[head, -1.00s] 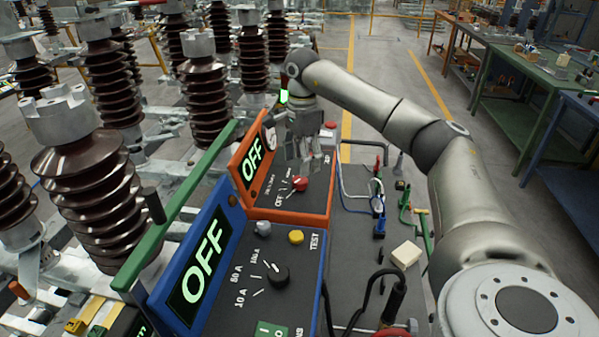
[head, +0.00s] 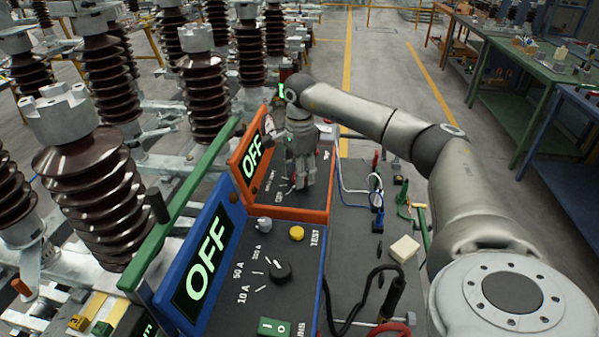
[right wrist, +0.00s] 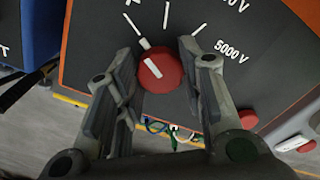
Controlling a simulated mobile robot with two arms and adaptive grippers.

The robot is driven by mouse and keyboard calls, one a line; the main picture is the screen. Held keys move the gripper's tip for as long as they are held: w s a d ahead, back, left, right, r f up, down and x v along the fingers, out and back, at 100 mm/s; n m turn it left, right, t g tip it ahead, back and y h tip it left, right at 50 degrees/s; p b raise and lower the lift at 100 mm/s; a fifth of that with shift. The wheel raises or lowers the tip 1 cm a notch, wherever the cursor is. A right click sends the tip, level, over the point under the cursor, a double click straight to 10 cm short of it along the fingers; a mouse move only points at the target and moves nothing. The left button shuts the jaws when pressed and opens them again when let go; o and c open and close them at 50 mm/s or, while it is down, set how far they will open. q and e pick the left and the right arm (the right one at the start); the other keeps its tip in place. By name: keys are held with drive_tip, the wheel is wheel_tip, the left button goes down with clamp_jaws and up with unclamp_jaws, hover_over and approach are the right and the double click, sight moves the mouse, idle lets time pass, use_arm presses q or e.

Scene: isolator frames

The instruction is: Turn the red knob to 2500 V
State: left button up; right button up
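The red knob (right wrist: 160,70) sits on the dark panel of the orange-framed unit (head: 318,217). In the right wrist view its white pointer line aims up and slightly left, toward the leftmost visible scale mark. A "5000 V" label (right wrist: 231,50) lies to its right; the label above is cut off, and I cannot read 2500 V. My right gripper (right wrist: 158,58) has one finger on each side of the knob, with gaps showing. In the head view my right gripper (head: 301,186) stands over the panel and hides the knob. The unit's display (head: 251,160) reads OFF. My left gripper is not in view.
A blue-framed unit (head: 325,262) with a black knob, yellow button and OFF display stands nearer. A green rail (head: 178,211) runs left of both units. Cables and a pale block (head: 404,249) lie to the right. A red button (right wrist: 248,119) is near my right finger.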

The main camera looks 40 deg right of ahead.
drive_tip(key=shift+c, duration=1.1)
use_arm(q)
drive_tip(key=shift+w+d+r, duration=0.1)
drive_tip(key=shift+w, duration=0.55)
use_arm(e)
drive_tip(key=shift+m, duration=0.3)
drive_tip(key=m, duration=0.3)
drive_tip(key=shift+m+p, duration=0.3)
drive_tip(key=m, duration=0.3)
drive_tip(key=shift+m, duration=0.3)
drive_tip(key=m+p, duration=0.1)
drive_tip(key=m, duration=0.3)
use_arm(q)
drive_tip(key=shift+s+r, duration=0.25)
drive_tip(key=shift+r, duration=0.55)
use_arm(e)
drive_tip(key=shift+r+m, duration=0.1)
drive_tip(key=shift+m, duration=1.9)
drive_tip(key=shift+d, duration=0.1)
